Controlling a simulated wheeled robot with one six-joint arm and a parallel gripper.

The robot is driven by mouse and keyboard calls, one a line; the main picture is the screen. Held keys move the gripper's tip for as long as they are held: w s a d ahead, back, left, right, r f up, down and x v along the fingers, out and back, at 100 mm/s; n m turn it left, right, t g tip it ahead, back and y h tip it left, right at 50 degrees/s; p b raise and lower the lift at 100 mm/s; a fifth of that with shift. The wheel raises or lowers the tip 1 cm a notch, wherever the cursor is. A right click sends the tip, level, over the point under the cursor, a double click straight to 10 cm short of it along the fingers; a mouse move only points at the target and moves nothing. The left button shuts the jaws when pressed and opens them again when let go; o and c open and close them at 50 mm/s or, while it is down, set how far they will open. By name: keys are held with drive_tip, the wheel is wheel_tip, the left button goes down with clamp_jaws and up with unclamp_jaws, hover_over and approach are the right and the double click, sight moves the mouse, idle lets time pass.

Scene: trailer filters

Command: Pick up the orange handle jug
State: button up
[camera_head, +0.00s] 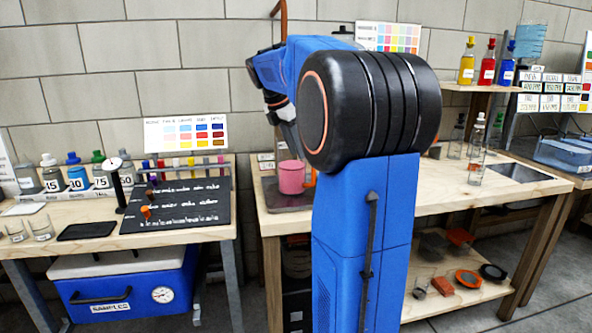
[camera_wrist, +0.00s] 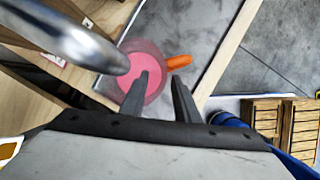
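The jug (camera_head: 291,177) is pink with an orange handle, and stands on a grey tray at the left end of the right bench. In the wrist view the jug (camera_wrist: 157,55) is seen from above, round and pink inside. Its orange handle (camera_wrist: 179,62) sticks out to the right. My gripper (camera_wrist: 159,80) is open and empty, pointing down at the jug. One finger overlaps the pink opening and the other lies below the handle in the picture. In the head view my gripper (camera_head: 291,140) hangs above the jug. My arm hides part of the jug's right side.
A shiny metal tube (camera_wrist: 75,38) reaches in from the left, close to the jug in the wrist view. Clear glass cylinders (camera_head: 475,140) stand farther right on the bench. A black board (camera_head: 180,203) lies on the left bench. Wooden crates (camera_wrist: 283,125) show at lower right.

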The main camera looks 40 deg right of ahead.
sight(304, 167)
drive_tip(key=shift+x, duration=1.8)
clamp_jaws()
